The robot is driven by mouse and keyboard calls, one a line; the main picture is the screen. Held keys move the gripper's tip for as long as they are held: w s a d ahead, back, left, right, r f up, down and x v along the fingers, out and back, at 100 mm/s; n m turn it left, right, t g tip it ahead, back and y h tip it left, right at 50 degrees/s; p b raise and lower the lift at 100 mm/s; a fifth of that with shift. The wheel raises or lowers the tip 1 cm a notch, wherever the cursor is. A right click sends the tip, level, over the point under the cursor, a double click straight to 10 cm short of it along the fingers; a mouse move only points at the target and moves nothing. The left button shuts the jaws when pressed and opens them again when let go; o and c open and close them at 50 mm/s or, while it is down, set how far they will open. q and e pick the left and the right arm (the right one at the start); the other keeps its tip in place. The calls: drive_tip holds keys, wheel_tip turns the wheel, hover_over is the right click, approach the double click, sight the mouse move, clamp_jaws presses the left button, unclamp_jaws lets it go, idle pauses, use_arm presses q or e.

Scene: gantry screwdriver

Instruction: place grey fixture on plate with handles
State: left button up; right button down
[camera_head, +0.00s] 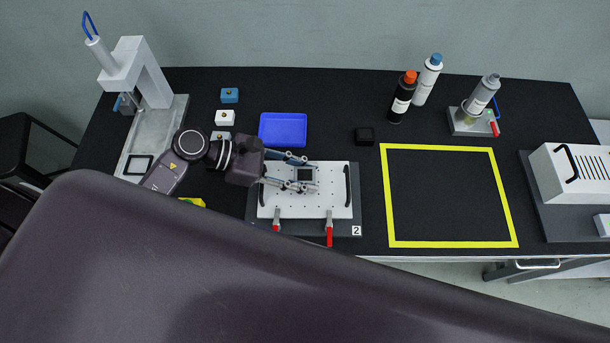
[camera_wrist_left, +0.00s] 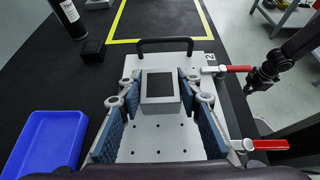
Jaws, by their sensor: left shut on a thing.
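The grey fixture (camera_head: 306,174), a small block with a dark square top, is between the fingers of my left gripper (camera_head: 300,173). In the left wrist view the fixture (camera_wrist_left: 160,88) sits between the blue-padded fingers (camera_wrist_left: 160,100). The white plate with handles (camera_head: 335,205) lies beneath it, with black handles at its left and right ends and several holes. I cannot tell whether the fixture touches the plate. A dark gripper, seemingly my right one (camera_wrist_left: 262,78), shows beyond the table edge in the left wrist view; its jaws are too small to read.
Red toggle clamps (camera_head: 329,235) stand at the plate's front edge. A blue tray (camera_head: 283,130) and a black box (camera_head: 365,136) are behind it. A yellow-framed area (camera_head: 450,245) on the right is empty. Bottles (camera_head: 402,97) stand at the back.

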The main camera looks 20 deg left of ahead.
use_arm(q)
drive_tip(key=shift+f, duration=0.8)
drive_tip(key=shift+f, duration=0.2)
drive_tip(key=o, duration=1.2)
drive_tip(key=shift+o, duration=0.2)
drive_tip(key=shift+r, duration=0.1)
